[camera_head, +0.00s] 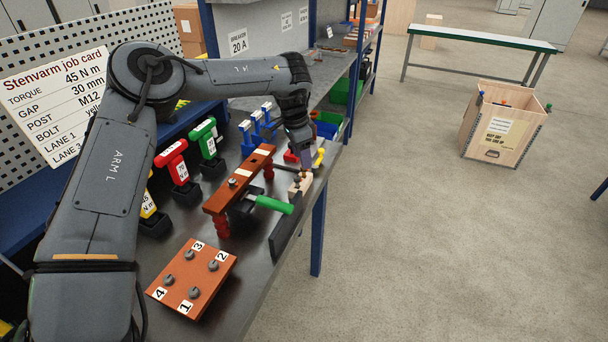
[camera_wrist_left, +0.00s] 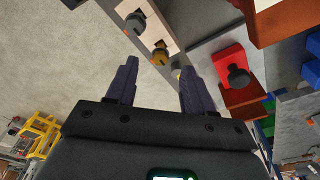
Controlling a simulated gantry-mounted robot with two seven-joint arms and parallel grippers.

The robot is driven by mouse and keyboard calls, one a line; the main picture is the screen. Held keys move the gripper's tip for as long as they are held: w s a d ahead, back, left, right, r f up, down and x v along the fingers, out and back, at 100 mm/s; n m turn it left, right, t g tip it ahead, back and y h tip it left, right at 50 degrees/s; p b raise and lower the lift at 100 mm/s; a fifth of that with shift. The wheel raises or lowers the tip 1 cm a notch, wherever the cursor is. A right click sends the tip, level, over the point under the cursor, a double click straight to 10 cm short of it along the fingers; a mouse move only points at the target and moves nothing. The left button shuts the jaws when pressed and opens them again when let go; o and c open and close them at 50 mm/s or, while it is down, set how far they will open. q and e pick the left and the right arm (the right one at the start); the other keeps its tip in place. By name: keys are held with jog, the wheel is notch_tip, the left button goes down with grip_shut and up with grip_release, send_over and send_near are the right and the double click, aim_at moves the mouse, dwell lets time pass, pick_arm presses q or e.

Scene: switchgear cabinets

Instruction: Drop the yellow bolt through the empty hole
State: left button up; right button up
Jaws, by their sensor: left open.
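My left gripper (camera_head: 305,165) is open, its fingers over the small wooden bolt block (camera_head: 300,185) near the bench's front edge. In the left wrist view the two fingertips (camera_wrist_left: 158,72) are apart with nothing clamped between them. A yellow, brass-looking bolt (camera_wrist_left: 160,55) stands in the pale block (camera_wrist_left: 147,30), just ahead of the gap between the fingers, beside a grey bolt (camera_wrist_left: 135,22). The red-brown bar on red posts (camera_head: 240,178) stands left of the block and carries a grey bolt (camera_head: 232,183). I cannot make out the empty hole. My right gripper is not in view.
A green-handled tool (camera_head: 270,204) sticks out from under the bar, beside a dark upright plate (camera_head: 284,235). A numbered orange plate with several bolts (camera_head: 193,277) lies nearer. Red and green T-handled tools (camera_head: 207,140) stand behind. A red block (camera_wrist_left: 240,85) is right of the fingers.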

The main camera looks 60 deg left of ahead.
aim_at(304, 174)
pick_arm(q)
jog(key=shift+w+f+b, duration=0.2)
jog(key=shift+f+b, duration=0.15)
jog(key=shift+f, duration=0.95)
jog(key=shift+w+f+b, duration=0.15)
jog(key=shift+f+b, duration=0.2)
jog(key=shift+f, duration=0.95)
grip_shut()
